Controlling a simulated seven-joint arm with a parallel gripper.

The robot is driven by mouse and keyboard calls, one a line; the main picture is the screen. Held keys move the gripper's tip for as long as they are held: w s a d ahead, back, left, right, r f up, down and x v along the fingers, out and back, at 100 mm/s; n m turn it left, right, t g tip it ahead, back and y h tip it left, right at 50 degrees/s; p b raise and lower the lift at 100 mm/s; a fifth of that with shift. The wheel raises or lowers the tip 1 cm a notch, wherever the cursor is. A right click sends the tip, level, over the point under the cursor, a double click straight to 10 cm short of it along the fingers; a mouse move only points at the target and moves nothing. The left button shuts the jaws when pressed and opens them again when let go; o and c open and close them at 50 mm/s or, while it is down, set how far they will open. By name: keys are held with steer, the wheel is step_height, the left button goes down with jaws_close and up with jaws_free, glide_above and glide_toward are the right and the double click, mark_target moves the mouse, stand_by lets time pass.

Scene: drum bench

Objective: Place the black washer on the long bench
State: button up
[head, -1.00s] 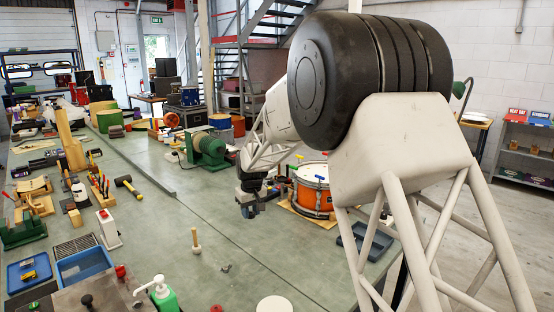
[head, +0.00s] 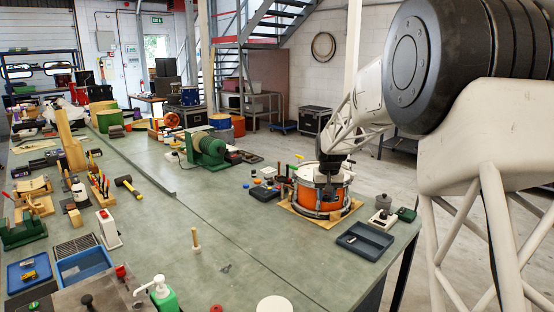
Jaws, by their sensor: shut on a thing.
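The long bench (head: 236,240) has a green-grey top and runs from the front to the far left. My gripper (head: 329,190) is small and dark in the head view, pointing down at the orange drum, in front of or just above its top. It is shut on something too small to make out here. I cannot pick out the black washer for certain; it may be hidden between the fingers. Several small coloured and dark pieces lie on the bench left of the drum.
The orange drum (head: 309,197) stands on a wooden board. A dark blue tray (head: 365,239) lies right of it near the bench edge. A green machine (head: 208,150) stands behind left. A wooden peg (head: 195,240) stands in front, with bare bench around it.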

steer(key=shift+d+r, duration=0.1)
steer(key=shift+d, duration=0.45)
steer(key=s+a+f+n, duration=0.3)
steer(key=s+a+n, duration=0.1)
steer(key=a, duration=1.4)
steer(key=s+a+f+n+y, duration=0.1)
steer(key=s+a+f+n, duration=0.3)
steer(key=a, duration=1.4)
steer(key=s+a+f+n+g, duration=0.1)
steer(key=s+a+f+n, duration=0.3)
steer(key=s+a, duration=0.5)
steer(key=a+n, duration=0.2)
steer(key=a, duration=0.7)
steer(key=shift+f, duration=0.25)
steer(key=shift+f, duration=3.15)
steer(key=shift+f, duration=0.1)
